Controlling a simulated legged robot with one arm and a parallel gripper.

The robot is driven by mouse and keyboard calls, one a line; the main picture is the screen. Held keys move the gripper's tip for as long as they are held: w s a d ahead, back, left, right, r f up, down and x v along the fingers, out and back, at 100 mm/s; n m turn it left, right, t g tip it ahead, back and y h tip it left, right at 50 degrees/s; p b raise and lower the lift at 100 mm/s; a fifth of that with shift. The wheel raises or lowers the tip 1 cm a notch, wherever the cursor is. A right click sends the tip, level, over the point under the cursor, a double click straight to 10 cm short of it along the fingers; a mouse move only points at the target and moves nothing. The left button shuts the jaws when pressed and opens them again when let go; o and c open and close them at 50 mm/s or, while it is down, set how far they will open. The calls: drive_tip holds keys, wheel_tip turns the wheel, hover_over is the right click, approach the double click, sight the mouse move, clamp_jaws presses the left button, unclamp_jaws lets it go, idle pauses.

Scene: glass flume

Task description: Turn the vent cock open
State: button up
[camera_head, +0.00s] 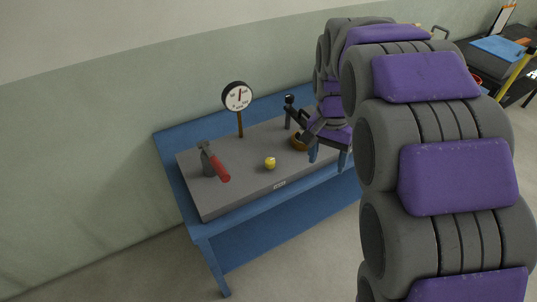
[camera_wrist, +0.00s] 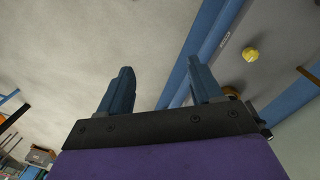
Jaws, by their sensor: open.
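A grey post with a red-handled lever (camera_head: 217,166) stands at the left of the grey panel; the handle slants down to the right. A small yellow knob (camera_head: 270,163) sits near the panel's front edge and also shows in the wrist view (camera_wrist: 250,54). A brass-coloured round part (camera_head: 299,142) sits beside a dark post with a black knob (camera_head: 289,100). I cannot tell which of these is the vent cock. My gripper (camera_head: 328,160) is open and empty at the right of the panel; its fingers (camera_wrist: 160,75) point past the blue bench edge in the wrist view.
The blue bench (camera_head: 205,228) carries the grey panel (camera_head: 237,155), with a round dial gauge (camera_head: 237,97) on a post at the back. A pale wall (camera_head: 90,130) stands behind. My arm hides the panel's right end. Open floor (camera_head: 120,265) lies at the front left.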

drive_tip(key=w+a+f+m+p, duration=0.2)
drive_tip(key=w+a, duration=0.3)
drive_tip(key=w, duration=0.7)
drive_tip(key=m+p, duration=0.1)
drive_tip(key=p, duration=0.1)
hover_over(269, 160)
wheel_tip(269, 160, down, 5)
drive_tip(key=shift+m+t+y, duration=0.3)
drive_tip(key=shift+t+y, duration=0.1)
wheel_tip(269, 160, down, 18)
drive_tip(key=b, duration=0.3)
drive_tip(key=shift+s+r, duration=0.1)
drive_tip(key=shift+r, duration=0.15)
drive_tip(key=c, duration=1)
